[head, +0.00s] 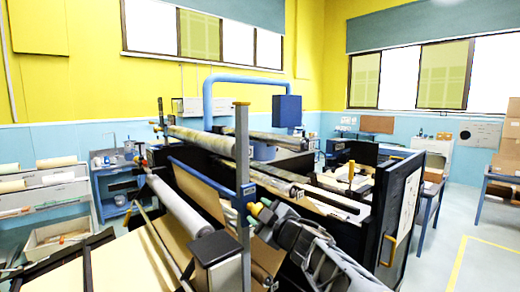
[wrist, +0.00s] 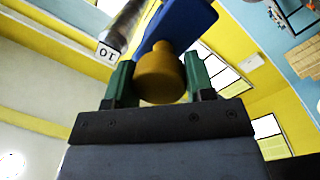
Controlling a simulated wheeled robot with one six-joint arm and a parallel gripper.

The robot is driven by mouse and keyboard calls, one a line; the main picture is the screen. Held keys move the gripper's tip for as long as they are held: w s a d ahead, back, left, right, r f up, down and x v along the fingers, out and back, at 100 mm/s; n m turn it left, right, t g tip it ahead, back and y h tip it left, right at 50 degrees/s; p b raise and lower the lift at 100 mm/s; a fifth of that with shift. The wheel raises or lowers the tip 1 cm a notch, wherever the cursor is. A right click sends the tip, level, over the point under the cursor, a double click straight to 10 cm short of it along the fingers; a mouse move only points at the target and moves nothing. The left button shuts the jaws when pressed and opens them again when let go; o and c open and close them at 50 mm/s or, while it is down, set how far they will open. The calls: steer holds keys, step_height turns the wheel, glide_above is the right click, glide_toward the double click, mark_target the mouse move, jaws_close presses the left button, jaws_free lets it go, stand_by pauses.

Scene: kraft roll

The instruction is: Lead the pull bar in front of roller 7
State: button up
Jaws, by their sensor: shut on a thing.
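The pull bar (head: 203,180) is a blue bar with brown kraft paper (head: 200,192) hanging along it, slanting across the machine in the head view. A yellow knob (wrist: 160,75) at its near end sits between the green fingers of my gripper (wrist: 161,78), which is shut on it. In the wrist view the blue bar (wrist: 185,25) extends upward beyond the knob. In the head view my gripper (head: 262,212) is just right of the blue upright post. I cannot make out which roller is number 7.
A roller with an upside-down tag reading 10 (wrist: 106,51) lies near the gripper in the wrist view. A dark machine panel (head: 400,205) stands right.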

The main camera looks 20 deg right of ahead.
step_height(320, 180, up, 2)
steer(key=shift+r+p, duration=0.2)
steer(key=shift+p, duration=0.3)
step_height(320, 180, up, 10)
steer(key=shift+a+r+b, duration=0.15)
steer(key=shift+a+b, duration=0.05)
steer(key=shift+b, duration=0.15)
